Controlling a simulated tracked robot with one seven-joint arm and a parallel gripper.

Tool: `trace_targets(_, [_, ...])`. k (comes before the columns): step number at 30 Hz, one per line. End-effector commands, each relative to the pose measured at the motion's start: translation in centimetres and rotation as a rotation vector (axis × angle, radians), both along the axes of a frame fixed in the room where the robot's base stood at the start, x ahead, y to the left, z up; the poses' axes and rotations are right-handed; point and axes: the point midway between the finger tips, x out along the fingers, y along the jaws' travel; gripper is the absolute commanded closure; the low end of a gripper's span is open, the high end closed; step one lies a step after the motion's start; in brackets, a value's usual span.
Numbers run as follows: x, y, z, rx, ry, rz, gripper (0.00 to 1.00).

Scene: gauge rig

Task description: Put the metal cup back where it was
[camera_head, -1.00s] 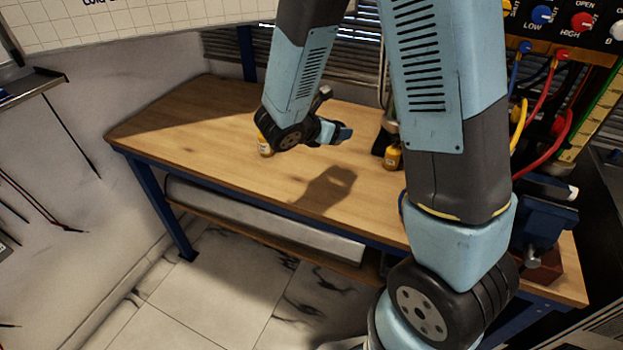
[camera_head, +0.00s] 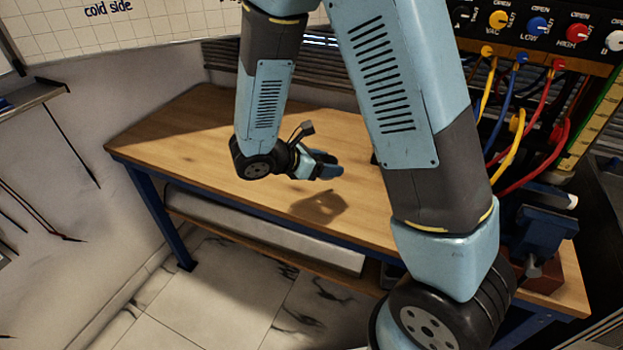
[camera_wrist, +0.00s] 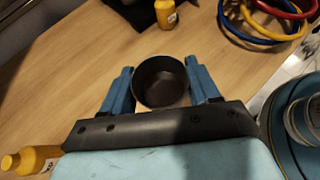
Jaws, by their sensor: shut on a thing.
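The metal cup (camera_wrist: 160,92) is a dark round cup, seen from above in the wrist view with its open mouth toward the camera. It sits between the two blue fingers of my gripper (camera_wrist: 162,80), which are shut on its sides. In the head view my gripper (camera_head: 326,168) is over the front middle part of the wooden bench (camera_head: 200,130), with its shadow on the wood just below. The cup cannot be made out in the head view. I cannot tell how far its base is from the bench.
In the wrist view one yellow bottle (camera_wrist: 165,14) stands beyond the cup and another (camera_wrist: 32,160) is at lower left. Coloured hoses (camera_head: 515,130) hang from the gauge panel (camera_head: 545,25) at right. A blue vise (camera_head: 540,232) is at the right end. The bench's left part is clear.

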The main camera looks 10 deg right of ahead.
Motion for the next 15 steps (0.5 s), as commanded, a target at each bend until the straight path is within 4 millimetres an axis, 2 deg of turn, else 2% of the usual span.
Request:
trace_targets(1, [0.8,0.2,-0.6,-0.002,0.002,-0.002,0.75])
trace_targets(9, [3.4,1.1,-4.1,-0.001,0.002,0.000,0.75])
trace_targets(15, [4.5,1.5,-5.4,0.000,0.000,0.001,0.75])
